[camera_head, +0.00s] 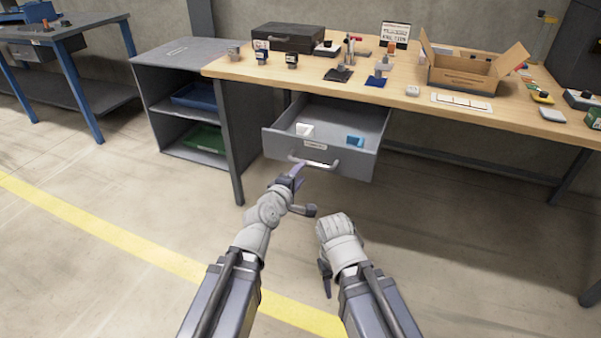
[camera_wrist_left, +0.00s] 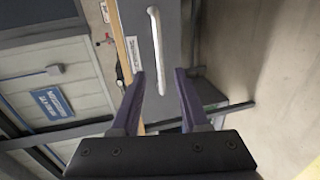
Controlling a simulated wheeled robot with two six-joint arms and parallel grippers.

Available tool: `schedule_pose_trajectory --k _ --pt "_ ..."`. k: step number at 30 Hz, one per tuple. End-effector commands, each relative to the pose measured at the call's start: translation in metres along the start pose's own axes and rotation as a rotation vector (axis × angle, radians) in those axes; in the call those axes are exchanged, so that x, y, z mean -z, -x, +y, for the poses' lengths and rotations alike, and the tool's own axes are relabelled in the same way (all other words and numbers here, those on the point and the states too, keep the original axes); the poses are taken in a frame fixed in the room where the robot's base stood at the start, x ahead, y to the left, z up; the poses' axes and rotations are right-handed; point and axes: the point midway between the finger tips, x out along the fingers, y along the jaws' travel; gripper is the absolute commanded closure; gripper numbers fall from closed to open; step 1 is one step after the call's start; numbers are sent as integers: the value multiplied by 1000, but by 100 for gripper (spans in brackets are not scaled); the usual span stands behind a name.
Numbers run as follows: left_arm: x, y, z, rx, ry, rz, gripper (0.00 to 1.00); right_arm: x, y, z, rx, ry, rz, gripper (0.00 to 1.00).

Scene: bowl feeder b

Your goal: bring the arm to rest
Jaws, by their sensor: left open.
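My left gripper (camera_head: 298,171) is at the front of the open grey drawer (camera_head: 278,143), close to its pale bar handle (camera_head: 316,163). In the left wrist view its two purple fingers (camera_wrist_left: 160,74) are apart. The handle (camera_wrist_left: 157,40) shows beyond them, its lower end seen in the gap between the fingers. Whether a finger touches the handle I cannot tell. My right arm is bent, with its dark gripper (camera_head: 326,278) hanging low in front of the bench, pointing down. Its jaws are too small to read.
The drawer holds a white item (camera_head: 305,129) and a blue item (camera_head: 355,140). It sticks out under the wooden workbench (camera_head: 440,112), which bears an open cardboard box (camera_head: 470,72) and small parts. A grey shelf unit (camera_head: 170,58) stands left. The floor in front is clear.

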Motion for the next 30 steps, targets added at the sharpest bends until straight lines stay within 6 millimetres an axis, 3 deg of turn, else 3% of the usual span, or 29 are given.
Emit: schedule_pose_trajectory --k 8,11,14,18,21,30 --pt "-1 0 -6 27 -37 -13 55 0 0 0 0 0 0 50" --pt "-4 1 -28 125 -172 -65 55 0 0 0 0 0 0 50" --pt "-4 10 -70 301 -400 -164 55 0 0 0 0 0 0 50" --pt "8 42 -130 569 -697 -334 55 0 0 0 0 0 0 50" --pt "20 66 -158 716 -832 -440 55 0 0 0 0 0 0 50" --pt "54 137 -204 1044 -1048 -711 55 0 0 0 0 0 0 50"
